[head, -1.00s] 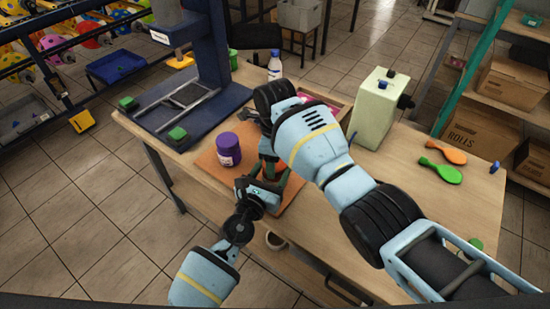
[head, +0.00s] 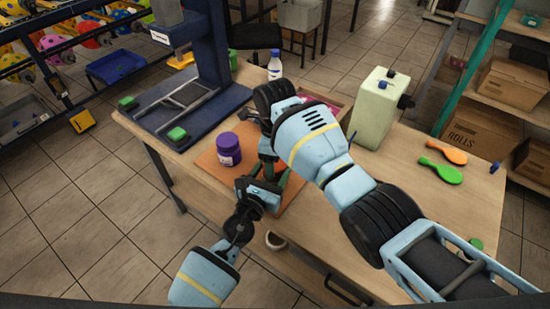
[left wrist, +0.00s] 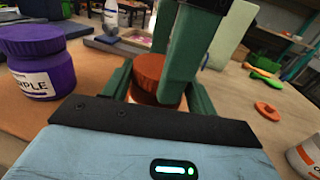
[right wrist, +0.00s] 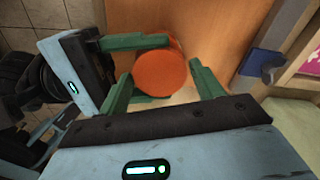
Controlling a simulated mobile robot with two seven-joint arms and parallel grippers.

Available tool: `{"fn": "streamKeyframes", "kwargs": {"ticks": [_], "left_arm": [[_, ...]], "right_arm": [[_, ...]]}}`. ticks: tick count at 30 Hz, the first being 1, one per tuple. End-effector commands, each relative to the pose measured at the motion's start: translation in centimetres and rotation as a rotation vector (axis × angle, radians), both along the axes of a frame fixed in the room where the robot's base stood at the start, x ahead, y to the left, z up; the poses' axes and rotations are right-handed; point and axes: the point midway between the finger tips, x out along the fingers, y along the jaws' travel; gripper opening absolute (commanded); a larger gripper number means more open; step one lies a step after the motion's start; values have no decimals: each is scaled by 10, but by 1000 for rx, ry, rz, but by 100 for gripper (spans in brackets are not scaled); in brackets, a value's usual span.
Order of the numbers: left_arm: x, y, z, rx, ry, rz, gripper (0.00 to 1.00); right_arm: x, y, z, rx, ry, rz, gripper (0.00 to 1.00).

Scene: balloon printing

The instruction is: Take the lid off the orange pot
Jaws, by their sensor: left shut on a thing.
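The orange pot (left wrist: 158,97) with its ridged orange lid (left wrist: 149,70) stands between the fingers of my left gripper (left wrist: 160,90), which is shut on it. In the right wrist view the round lid (right wrist: 160,74) shows from above, still on the pot. My right gripper (right wrist: 162,78) is open over the lid, one finger on each side; small gaps seem to show beside it. In the head view my right arm hides the pot. A purple pot (head: 228,150) with its lid on stands on the brown mat (head: 208,163), left of the grippers.
A dark blue press (head: 205,60) stands at the table's back left. A white bottle (head: 274,65) and a pale green box-shaped container (head: 374,112) stand behind my right arm.

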Motion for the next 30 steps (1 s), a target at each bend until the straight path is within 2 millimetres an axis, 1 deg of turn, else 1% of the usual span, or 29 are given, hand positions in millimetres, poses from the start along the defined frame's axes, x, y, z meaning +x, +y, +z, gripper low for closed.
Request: {"fn": "streamKeyframes", "kwargs": {"ticks": [1, 3, 11, 14, 18, 22, 28, 30], "left_arm": [[0, -1, 0, -1, 1, -1, 0], [0, -1, 0, -1, 1, -1, 0], [0, 0, 0, -1, 0, -1, 0], [0, 0, 0, -1, 0, -1, 0], [0, 0, 0, 0, 0, -1, 0], [0, 0, 0, 0, 0, -1, 0], [0, 0, 0, 0, 0, 0, 0], [0, 0, 0, 0, 0, 0, 0]], "right_arm": [[0, 0, 0, 0, 0, 0, 73], [0, 0, 0, 0, 0, 0, 80], [0, 0, 0, -1, 1, 0, 80], [0, 0, 8, 1, 0, 1, 80], [0, 0, 26, 1, -2, 1, 80], [0, 0, 39, 0, 0, 1, 80], [0, 0, 45, -1, 1, 0, 80], [0, 0, 45, -1, 1, -2, 77]]}}
